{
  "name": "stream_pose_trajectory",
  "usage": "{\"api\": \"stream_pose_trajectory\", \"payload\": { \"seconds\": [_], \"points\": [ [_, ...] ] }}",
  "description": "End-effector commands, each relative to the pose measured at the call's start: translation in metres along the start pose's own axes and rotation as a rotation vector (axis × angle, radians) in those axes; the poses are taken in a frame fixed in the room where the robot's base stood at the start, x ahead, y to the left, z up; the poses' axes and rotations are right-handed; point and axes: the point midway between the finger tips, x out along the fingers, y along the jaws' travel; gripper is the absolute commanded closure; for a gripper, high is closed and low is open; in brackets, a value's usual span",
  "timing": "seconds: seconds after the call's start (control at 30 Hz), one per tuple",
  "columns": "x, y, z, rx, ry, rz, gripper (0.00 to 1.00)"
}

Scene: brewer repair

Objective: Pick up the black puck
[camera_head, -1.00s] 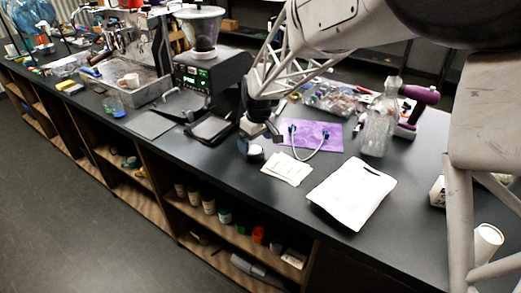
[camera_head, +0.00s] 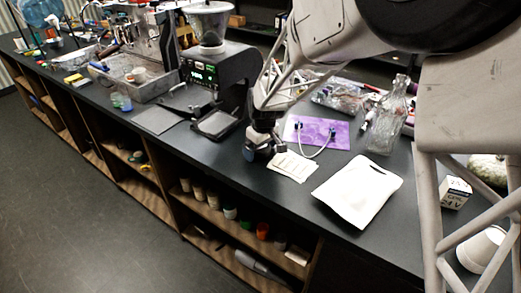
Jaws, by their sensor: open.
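My gripper (camera_head: 265,147) is low over the dark counter, in front of the coffee grinder and left of the white paper cards. Its fingers are apart and point down, and their tips are close to the counter. The black puck (camera_head: 263,152) is a small, round, dark thing at the counter's front part, between or just behind the fingertips. The gripper hides most of it. I cannot tell whether the fingers touch it.
White cards (camera_head: 293,166) lie just right of the gripper, and a purple mat (camera_head: 322,132) with a looped cable lies behind them. A white pouch (camera_head: 357,192) lies further right. A glass bottle (camera_head: 388,120) stands behind it. The black grinder (camera_head: 215,75) stands behind left.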

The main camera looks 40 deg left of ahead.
Motion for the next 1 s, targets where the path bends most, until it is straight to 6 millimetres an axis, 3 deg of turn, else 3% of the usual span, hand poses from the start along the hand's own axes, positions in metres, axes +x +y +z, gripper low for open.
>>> {"api": "stream_pose_trajectory", "payload": {
  "seconds": [0.57,0.9,1.0],
  "points": [
    [0.0017,-0.0001,0.0000,0.000,0.000,0.000,0.00],
    [0.0017,-0.0001,0.0000,0.000,0.000,0.000,0.51],
    [0.0013,0.0000,-0.0002,0.000,0.000,0.000,0.61]
  ]
}}
